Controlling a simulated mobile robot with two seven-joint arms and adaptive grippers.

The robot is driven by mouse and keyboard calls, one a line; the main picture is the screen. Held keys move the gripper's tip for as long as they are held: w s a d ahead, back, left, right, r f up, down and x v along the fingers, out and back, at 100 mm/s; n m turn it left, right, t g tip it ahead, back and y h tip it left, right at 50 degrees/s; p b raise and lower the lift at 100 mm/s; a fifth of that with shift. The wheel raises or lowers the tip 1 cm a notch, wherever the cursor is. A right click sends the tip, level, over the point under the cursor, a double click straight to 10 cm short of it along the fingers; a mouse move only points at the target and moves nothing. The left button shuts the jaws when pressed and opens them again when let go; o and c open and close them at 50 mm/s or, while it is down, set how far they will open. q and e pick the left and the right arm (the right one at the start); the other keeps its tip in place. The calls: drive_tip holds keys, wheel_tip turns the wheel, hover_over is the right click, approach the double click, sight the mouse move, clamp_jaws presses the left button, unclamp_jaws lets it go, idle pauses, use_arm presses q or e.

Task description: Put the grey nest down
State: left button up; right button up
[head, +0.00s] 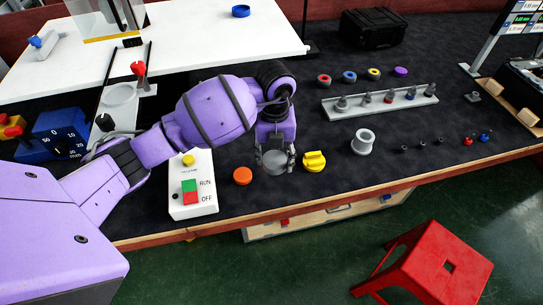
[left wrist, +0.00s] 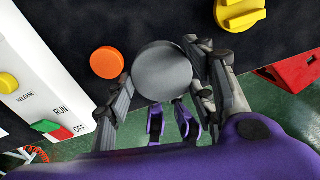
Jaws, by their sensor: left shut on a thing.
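The grey nest (head: 275,162) is a round, flat-topped grey piece between the fingers of my left gripper (head: 275,158). In the left wrist view, the grey nest (left wrist: 162,71) has a finger on each side, and my left gripper (left wrist: 166,88) is shut on it. It is over the dark mat (head: 325,190) near the front edge, between an orange disc and a yellow knobbed piece. I cannot tell whether its underside touches the mat. My right gripper is not in view.
The orange disc (head: 242,176) is close on the left, the yellow piece (head: 314,161) close on the right. A white RUN/OFF box (head: 191,212) stands further left. A pale grey spool (head: 363,142) and a rail of pegs (head: 378,100) are to the right. A red stool (head: 430,265) stands in front.

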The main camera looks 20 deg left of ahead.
sight(279, 152)
use_arm(q)
drive_tip(key=w+f, duration=0.2)
drive_tip(key=f, duration=0.1)
drive_tip(key=shift+w+d, duration=0.15)
drive_tip(key=shift+w, duration=0.25)
drive_tip(key=shift+w+f, duration=0.15)
drive_tip(key=shift+f, duration=1.5)
drive_tip(key=shift+b, duration=0.3)
drive_tip(key=o, duration=1.2)
drive_tip(key=shift+f, duration=0.15)
wheel_tip(279, 152, up, 12)
drive_tip(key=shift+r+p, duration=0.25)
drive_tip(key=shift+p, duration=0.1)
